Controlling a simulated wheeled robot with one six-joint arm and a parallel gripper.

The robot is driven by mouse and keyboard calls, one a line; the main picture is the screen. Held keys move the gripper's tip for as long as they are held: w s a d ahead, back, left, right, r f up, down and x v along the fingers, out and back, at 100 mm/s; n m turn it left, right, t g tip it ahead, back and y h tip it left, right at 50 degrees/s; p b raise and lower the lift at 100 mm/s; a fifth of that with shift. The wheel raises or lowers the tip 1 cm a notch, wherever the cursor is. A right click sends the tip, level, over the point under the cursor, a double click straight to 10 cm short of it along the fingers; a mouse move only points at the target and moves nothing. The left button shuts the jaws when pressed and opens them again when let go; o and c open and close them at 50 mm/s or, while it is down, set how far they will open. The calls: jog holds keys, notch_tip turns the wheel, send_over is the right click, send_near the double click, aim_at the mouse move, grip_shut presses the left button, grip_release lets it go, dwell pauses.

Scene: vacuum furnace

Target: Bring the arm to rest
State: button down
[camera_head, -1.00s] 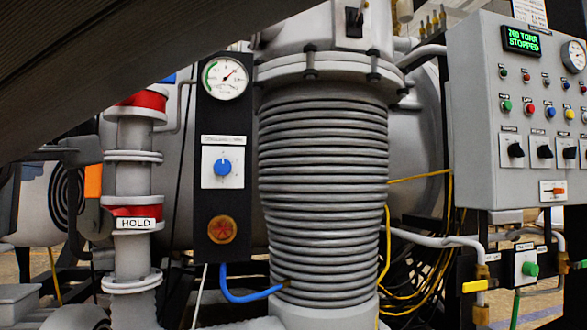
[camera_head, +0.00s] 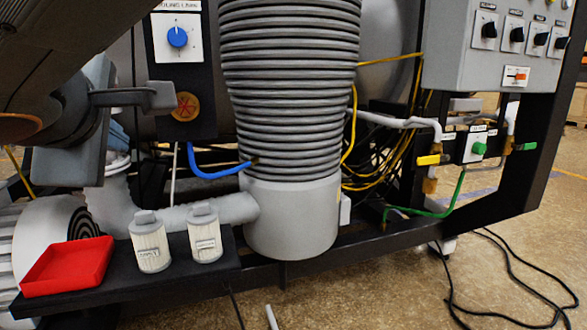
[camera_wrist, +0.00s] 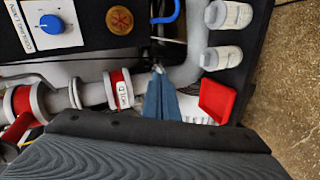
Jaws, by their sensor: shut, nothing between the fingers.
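My gripper (camera_wrist: 158,70) shows in the wrist view as blue-grey fingers pressed together, with nothing between them. The fingers point towards the gap between the dial panel and the cans. In the head view my gripper (camera_head: 119,138) is at the left, in front of the pipework and partly hidden by my own arm. It seems apart from the things around it. My dark arm fills the upper left of the head view.
A red tray (camera_head: 68,265) and two white cans (camera_head: 150,245) (camera_head: 205,235) stand on a black shelf below my gripper. A panel with a blue knob (camera_head: 177,37) is close by. The ribbed column (camera_head: 290,90) stands right of it. Open floor (camera_head: 400,285) lies front right.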

jog(key=d+f+m+g+h, duration=0.5)
jog(key=d+f+m+g, duration=0.1)
jog(key=d+f, duration=1.05)
jog(key=s+d+f+m+g+y, duration=0.2)
jog(key=s+d+f+m+g, duration=0.6)
jog(key=s, duration=0.4)
jog(key=d+r+m+p, duration=0.2)
jog(key=d+r+p, duration=0.4)
jog(key=r+p, duration=0.3)
jog(key=d+r+m+t+h+p, duration=0.1)
jog(key=d+r+p, duration=0.6)
jog(key=p, duration=0.9)
jog(key=d+r+m+p, duration=0.3)
jog(key=d+r+p, duration=0.4)
jog(key=r+p, duration=0.4)
jog(key=shift+h+p, duration=0.4)
jog(key=shift+p, duration=0.4)
